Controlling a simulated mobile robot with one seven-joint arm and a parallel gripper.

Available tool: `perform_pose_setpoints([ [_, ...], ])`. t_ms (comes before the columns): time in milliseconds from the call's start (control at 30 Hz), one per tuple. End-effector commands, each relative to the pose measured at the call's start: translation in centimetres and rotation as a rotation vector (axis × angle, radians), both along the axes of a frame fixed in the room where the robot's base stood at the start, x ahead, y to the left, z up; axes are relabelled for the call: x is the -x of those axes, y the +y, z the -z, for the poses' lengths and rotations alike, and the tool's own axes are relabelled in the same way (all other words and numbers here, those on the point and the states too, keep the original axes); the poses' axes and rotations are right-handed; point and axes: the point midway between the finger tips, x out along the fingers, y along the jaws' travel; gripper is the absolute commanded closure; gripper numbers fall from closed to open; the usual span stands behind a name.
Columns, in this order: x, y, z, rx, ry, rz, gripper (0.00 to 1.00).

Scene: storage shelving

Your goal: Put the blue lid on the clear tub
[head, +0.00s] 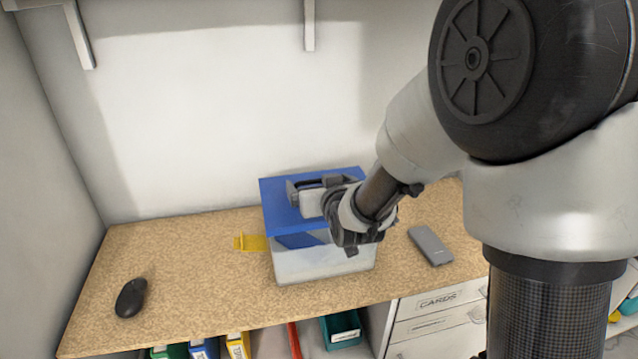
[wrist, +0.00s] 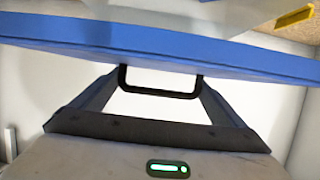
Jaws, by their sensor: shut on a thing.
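The blue lid (head: 283,222) lies flat-looking over the top of the clear tub (head: 322,266) on the wooden desk. A darker blue patch shows through the tub's upper front wall. I cannot tell whether the lid touches the rim all round. My gripper (head: 305,192) is over the lid in the head view and shut on it, hiding part of its right side. In the wrist view, the lid's blue edge (wrist: 80,38) spans the picture, and my gripper's fingers (wrist: 160,85) reach up to it. The exact contact of the fingertips is hidden.
A yellow item (head: 250,242) lies just left of the tub. A black mouse (head: 131,298) lies at the desk's front left and a grey phone-like slab (head: 430,246) at the right. Wall brackets hang above. The desk (head: 190,260) between mouse and tub is clear.

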Motion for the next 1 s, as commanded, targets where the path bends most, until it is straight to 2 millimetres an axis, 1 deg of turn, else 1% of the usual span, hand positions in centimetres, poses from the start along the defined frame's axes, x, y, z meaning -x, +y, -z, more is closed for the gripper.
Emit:
perform_pose_setpoints([
  [300,0.0,0.0,0.1,-0.004,-0.001,0.000,0.31],
  [1000,0.0,0.0,3.6,-0.004,-0.001,0.000,0.31],
])
